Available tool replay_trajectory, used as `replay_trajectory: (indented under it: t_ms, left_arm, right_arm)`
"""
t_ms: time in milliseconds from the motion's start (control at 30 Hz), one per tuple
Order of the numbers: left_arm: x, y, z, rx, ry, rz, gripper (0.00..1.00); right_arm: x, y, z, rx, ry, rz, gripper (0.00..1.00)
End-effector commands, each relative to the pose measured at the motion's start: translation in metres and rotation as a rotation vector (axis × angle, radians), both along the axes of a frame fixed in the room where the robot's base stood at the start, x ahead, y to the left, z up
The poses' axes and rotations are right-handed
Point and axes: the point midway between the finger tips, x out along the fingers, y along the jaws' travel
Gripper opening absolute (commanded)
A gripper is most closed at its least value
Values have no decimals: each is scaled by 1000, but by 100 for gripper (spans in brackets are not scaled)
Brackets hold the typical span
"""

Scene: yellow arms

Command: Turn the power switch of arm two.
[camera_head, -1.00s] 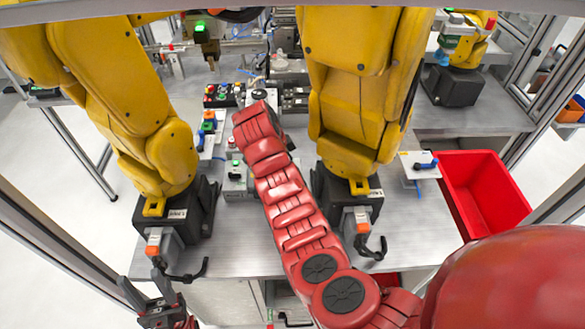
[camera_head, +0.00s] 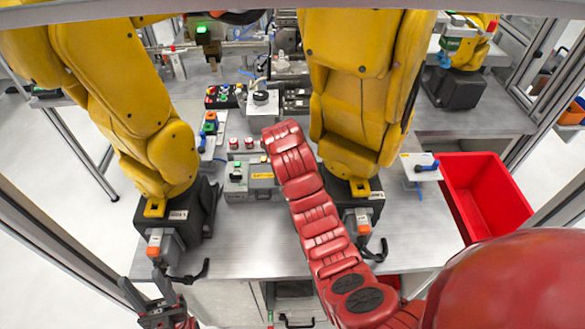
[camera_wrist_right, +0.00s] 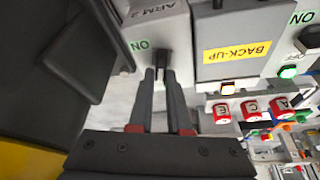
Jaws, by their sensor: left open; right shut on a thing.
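The power switch of arm two is a dark knob (camera_wrist_right: 160,55) on a light grey box (camera_wrist_right: 172,22) lettered ARM 2 and ON, in the right wrist view. My right gripper (camera_wrist_right: 160,74) is shut on this knob, its two fingertips at its sides. In the head view my red right arm (camera_head: 312,210) reaches in from the lower right and hides this switch and the right gripper. My left gripper (camera_head: 143,279) is open and empty at the lower left, in front of the table edge and away from the switch.
A grey box with a yellow BACK-UP label (camera_wrist_right: 237,50) adjoins the switch box. Two yellow robot arms (camera_head: 140,120) (camera_head: 355,100) on black bases flank the workspace. A red bin (camera_head: 487,195) stands at the right.

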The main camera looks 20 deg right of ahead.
Motion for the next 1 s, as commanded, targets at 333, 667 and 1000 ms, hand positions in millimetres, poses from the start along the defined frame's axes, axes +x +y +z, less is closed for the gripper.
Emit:
replay_trajectory:
  t_ms: [333, 667, 1000]
  left_arm:
    - [0, 0, -5, 0, 0, 0, 50]
    - [0, 0, -5, 0, 0, 0, 50]
    - [0, 0, -5, 0, 0, 0, 50]
  right_arm:
    - [1, 0, 0, -1, -1, 170, 0]
    - [1, 1, 0, 0, -1, 216, 0]
    - [1, 1, 1, 0, -1, 216, 22]
